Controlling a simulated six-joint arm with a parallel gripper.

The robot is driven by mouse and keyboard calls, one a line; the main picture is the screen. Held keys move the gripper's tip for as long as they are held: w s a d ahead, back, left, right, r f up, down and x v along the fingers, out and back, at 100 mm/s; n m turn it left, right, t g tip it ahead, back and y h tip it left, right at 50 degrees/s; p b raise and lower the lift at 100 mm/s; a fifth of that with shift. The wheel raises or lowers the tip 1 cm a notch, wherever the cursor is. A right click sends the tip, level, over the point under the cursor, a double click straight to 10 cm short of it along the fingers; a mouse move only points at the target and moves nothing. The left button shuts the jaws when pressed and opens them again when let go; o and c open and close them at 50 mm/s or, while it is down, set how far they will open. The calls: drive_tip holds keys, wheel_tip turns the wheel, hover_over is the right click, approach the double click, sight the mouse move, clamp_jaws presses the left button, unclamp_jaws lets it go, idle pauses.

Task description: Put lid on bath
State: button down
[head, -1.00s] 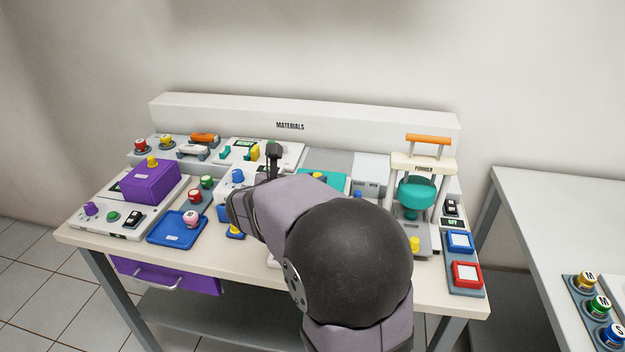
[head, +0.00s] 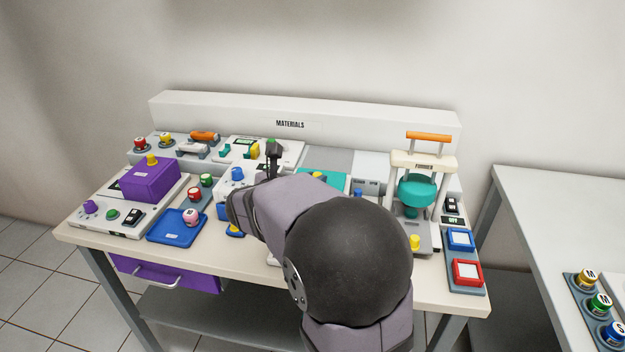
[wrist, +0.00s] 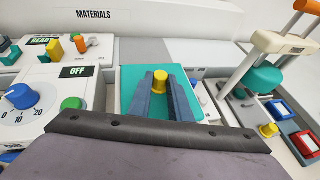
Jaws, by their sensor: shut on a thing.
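A flat teal lid (wrist: 130,85) with a yellow knob (wrist: 160,78) is in the middle of the wrist view. My gripper (wrist: 160,94) has its two dark fingers on either side of the knob and is shut on it. In the head view part of the teal lid (head: 340,180) shows behind my arm, and my fingers are largely hidden. A white unit (wrist: 60,92) with a blue dial, a green button and an OFF display stands just left of the lid; it may be the bath. I cannot tell whether the lid is lifted.
A purple box (head: 150,181) with a yellow knob stands at the left, behind a blue tray (head: 172,236). A press (head: 417,190) with an orange handle stands at the right, with blue and red square pads (head: 466,272) beside it. A raised back ledge (head: 370,131) bounds the table.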

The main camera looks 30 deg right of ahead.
drive_tip(key=c, duration=1.6)
unclamp_jaws()
drive_tip(key=shift+o, duration=0.2)
drive_tip(key=shift+a, duration=0.1)
drive_tip(key=v, duration=0.7)
drive_tip(key=s+a+f+m+g+y+p, duration=0.1)
drive_tip(key=s+m, duration=0.1)
drive_tip(key=m, duration=0.1)
drive_tip(key=s+a+f+m+g+y+p, duration=0.1)
drive_tip(key=s+f+m, duration=0.1)
drive_tip(key=s+m, duration=0.1)
drive_tip(key=s+f+m+g+y+p, duration=0.1)
drive_tip(key=s+f+m+g, duration=0.1)
drive_tip(key=shift+s+a+f+m, duration=0.15)
drive_tip(key=shift+s+a+m, duration=0.25)
drive_tip(key=s+a+f+m+g+y+b, duration=0.2)
drive_tip(key=s+a+f+m+y, duration=0.2)
drive_tip(key=s+a+f+m, duration=0.4)
drive_tip(key=s+a+f+m+g+y+b, duration=0.1)
drive_tip(key=s+a+f+m+y, duration=0.3)
drive_tip(key=a+f+m, duration=0.45)
wheel_tip(320, 180, up, 18)
drive_tip(key=d+n+p, duration=0.1)
drive_tip(key=d+p, duration=0.1)
drive_tip(key=p, duration=1.7)
drive_tip(key=shift+w+y, duration=0.2)
drive_tip(key=shift+y, duration=0.1)
